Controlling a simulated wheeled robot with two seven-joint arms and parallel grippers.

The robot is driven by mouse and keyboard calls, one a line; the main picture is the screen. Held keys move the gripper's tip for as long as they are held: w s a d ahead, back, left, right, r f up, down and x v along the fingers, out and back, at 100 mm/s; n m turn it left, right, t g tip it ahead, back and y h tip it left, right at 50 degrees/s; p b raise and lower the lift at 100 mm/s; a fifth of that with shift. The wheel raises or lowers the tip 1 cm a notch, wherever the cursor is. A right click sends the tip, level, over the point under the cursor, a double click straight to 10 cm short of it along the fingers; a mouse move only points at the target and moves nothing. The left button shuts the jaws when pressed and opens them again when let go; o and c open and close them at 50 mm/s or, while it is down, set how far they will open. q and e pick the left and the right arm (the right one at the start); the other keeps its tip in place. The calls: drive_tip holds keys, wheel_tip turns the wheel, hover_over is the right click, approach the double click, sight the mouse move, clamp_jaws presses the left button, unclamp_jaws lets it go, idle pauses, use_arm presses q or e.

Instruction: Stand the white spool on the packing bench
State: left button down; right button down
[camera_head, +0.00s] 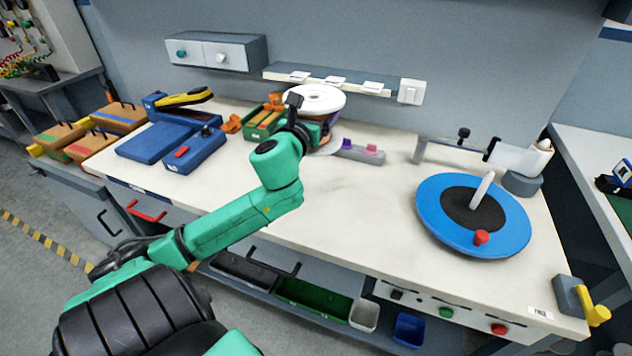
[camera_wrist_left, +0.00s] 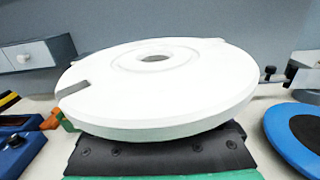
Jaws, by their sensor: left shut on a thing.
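The white spool (camera_head: 322,98) shows as a round white disc at the back of the packing bench (camera_head: 370,205). My left gripper (camera_head: 295,101) is at its near left edge and is shut on it. In the left wrist view the spool (camera_wrist_left: 160,88) fills the middle, its broad face up and slightly tilted, with a hole at its centre. My right gripper is in neither view.
A blue turntable (camera_head: 437,215) with a dark centre stands on the right of the bench. Blue cases (camera_head: 153,143) and a tray with orange parts (camera_head: 262,120) stand left and behind. A small grey holder (camera_head: 360,153) sits behind. The middle front of the bench is clear.

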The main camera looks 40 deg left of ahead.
use_arm(q)
wheel_tip(320, 180, down, 19)
drive_tip(key=b, duration=0.5)
drive_tip(key=shift+b, duration=0.4)
drive_tip(key=shift+r, duration=0.15)
unclamp_jaws()
drive_tip(key=shift+f, duration=0.2)
drive_tip(key=shift+d, duration=0.1)
drive_tip(key=shift+r, duration=0.15)
drive_tip(key=b+v, duration=0.1)
drive_tip(key=v, duration=1)
drive_tip(key=shift+s+b, duration=0.1)
drive_tip(key=shift+b, duration=0.25)
drive_tip(key=shift+s+d, duration=0.2)
drive_tip(key=shift+s, duration=0.25)
drive_tip(key=shift+w, duration=0.1)
